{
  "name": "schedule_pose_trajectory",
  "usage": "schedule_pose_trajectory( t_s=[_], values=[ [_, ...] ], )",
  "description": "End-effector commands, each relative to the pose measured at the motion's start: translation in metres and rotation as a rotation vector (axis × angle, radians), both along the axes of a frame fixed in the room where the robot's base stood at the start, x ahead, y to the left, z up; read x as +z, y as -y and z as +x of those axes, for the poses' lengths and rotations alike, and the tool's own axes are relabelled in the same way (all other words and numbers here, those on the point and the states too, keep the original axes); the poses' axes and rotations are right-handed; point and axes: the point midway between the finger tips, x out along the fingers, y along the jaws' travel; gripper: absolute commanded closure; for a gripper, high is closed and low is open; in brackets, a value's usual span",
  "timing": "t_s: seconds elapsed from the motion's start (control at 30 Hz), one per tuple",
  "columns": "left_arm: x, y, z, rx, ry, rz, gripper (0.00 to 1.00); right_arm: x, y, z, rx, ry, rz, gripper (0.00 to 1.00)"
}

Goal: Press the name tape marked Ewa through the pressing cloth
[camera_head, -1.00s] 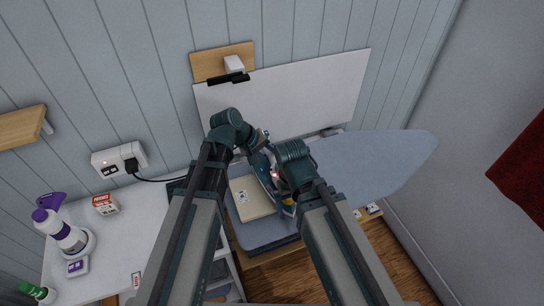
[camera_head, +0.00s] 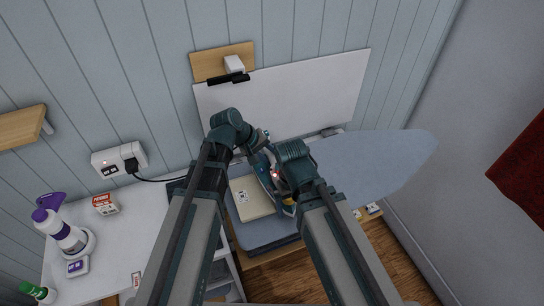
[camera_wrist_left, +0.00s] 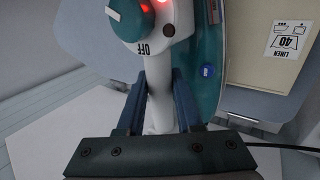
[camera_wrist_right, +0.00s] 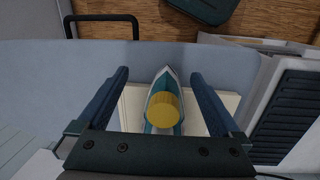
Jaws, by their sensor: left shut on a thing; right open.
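A teal and white iron (camera_head: 262,168) is over the ironing board, at the right edge of a flat cream piece (camera_head: 252,199) that looks like the pressing cloth. Its printed label reads LINEN in the left wrist view (camera_wrist_left: 286,42). My left gripper (camera_wrist_left: 160,98) is shut on the iron's white handle; a dial, the word OFF and a red light show there. I cannot tell whether the iron touches the cloth. No tape marked Ewa is readable.
The blue-grey ironing board (camera_head: 375,163) is clear to the right. A white counter (camera_head: 115,235) at left holds a purple-topped spray bottle (camera_head: 62,233), a small box (camera_head: 105,204) and a green-capped bottle (camera_head: 38,292). A cord runs from the wall socket (camera_head: 119,159).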

Motion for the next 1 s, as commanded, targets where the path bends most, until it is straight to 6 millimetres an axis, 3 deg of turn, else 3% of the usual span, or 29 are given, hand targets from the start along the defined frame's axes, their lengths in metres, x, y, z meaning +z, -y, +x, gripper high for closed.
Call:
schedule_pose_trajectory(
  t_s=[0.57,1.0],
  values=[
    [0.004,0.000,0.000,0.000,0.000,-0.001,1.00,0.004,0.000,0.000,0.000,0.000,0.000,0.00],
    [0.045,0.000,0.000,0.001,0.000,-0.002,1.00,0.045,0.000,0.000,0.001,0.000,0.000,0.00]
  ],
)
